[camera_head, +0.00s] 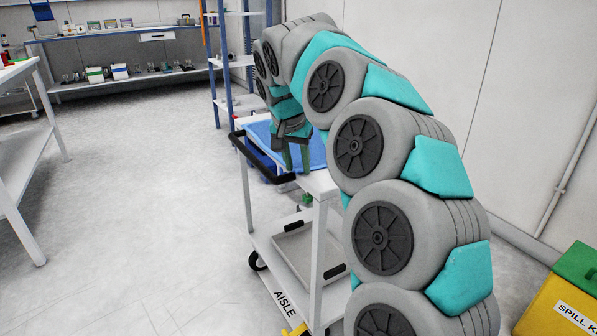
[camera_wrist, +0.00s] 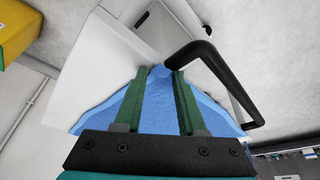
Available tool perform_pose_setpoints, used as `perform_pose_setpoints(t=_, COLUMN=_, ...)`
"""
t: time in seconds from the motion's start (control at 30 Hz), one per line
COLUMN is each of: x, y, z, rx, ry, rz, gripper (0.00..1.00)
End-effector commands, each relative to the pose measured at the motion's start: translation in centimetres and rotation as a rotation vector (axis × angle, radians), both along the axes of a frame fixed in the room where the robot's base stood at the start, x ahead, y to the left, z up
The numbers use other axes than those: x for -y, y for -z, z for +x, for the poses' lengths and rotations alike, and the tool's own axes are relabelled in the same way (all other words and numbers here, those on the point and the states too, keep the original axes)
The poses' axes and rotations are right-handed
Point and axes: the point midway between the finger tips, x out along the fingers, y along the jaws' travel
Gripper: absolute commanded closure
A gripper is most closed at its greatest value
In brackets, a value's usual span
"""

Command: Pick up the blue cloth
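The blue cloth (camera_head: 318,148) lies on the top of a white cart, beneath and behind my gripper in the head view. My gripper (camera_head: 296,168) points down at the cart's near end, its two green fingers apart. In the wrist view, the cloth (camera_wrist: 158,98) spreads under and on both sides of my gripper (camera_wrist: 159,72), narrowing to a point between the fingertips. A gap shows between the fingers. I cannot tell whether the fingertips touch the cloth. The gripper's body hides part of it.
The cart's black handle (camera_head: 262,170) sticks out beside my gripper and bends close on the right in the wrist view (camera_wrist: 205,62). A grey tray (camera_head: 297,252) sits on the lower shelf. A yellow spill-kit bin (camera_head: 556,300) stands at right.

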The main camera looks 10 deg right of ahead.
Motion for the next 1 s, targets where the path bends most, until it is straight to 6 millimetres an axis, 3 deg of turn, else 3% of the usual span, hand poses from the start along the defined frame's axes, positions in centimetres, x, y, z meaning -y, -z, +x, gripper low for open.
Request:
perform_pose_setpoints(t=0.37, x=-0.1, y=0.1, z=0.0, rx=-0.002, ry=-0.001, rz=0.001, gripper=0.87)
perform_pose_setpoints(t=0.5, x=0.0, y=-0.2, z=0.0, rx=-0.001, ry=0.0, rz=0.001, gripper=1.0)
perform_pose_setpoints(t=1.0, x=0.0, y=-9.2, z=0.1, rx=0.001, ry=0.003, rz=0.001, gripper=1.0)
